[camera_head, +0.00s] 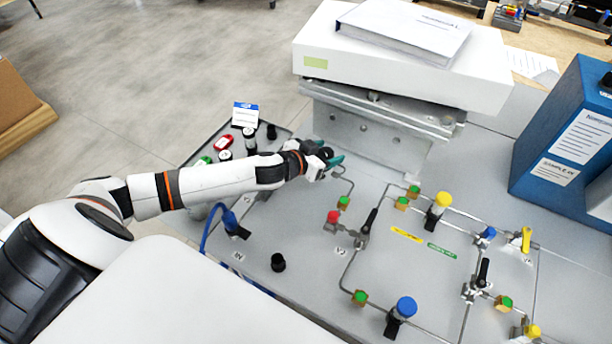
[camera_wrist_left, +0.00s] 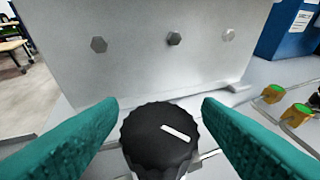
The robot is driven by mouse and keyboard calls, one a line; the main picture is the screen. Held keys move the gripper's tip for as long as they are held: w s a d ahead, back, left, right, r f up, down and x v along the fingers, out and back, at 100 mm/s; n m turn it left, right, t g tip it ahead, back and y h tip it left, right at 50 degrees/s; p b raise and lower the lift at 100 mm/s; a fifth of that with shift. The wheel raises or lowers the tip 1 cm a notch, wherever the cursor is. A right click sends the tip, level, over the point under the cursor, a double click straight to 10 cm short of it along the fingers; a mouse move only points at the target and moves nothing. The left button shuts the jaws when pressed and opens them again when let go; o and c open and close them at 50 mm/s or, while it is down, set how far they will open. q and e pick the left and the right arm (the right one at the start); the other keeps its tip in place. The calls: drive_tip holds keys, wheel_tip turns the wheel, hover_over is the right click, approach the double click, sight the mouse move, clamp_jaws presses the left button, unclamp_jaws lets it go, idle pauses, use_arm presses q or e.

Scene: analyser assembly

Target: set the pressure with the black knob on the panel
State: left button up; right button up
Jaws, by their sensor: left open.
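The black knob (camera_wrist_left: 158,138) is round with a ribbed edge and a white pointer line on its top, which points up-left to down-right in the left wrist view. My left gripper (camera_wrist_left: 160,106) is open, with one teal finger on each side of the knob. Small gaps show between the fingers and the knob, so it is not gripped. In the head view my left gripper (camera_head: 326,153) is over the back part of the grey panel (camera_head: 310,235), in front of the metal bracket. My right gripper is not in view.
A metal bracket (camera_head: 365,140) carrying a white box (camera_head: 400,75) stands just behind my left gripper. Several valves and thin pipes cover the panel to the right, including a blue knob (camera_head: 406,307) and a red knob (camera_head: 333,216). A blue binder box (camera_head: 560,140) stands at right.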

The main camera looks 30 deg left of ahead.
use_arm(q)
drive_tip(key=shift+n+t+y+b, duration=0.3)
drive_tip(key=shift+n+y+b, duration=0.05)
drive_tip(key=shift+n+y, duration=1.55)
drive_tip(key=shift+y, duration=0.3)
drive_tip(key=b+v, duration=0.1)
drive_tip(key=v, duration=1.1)
drive_tip(key=shift+d, duration=0.1)
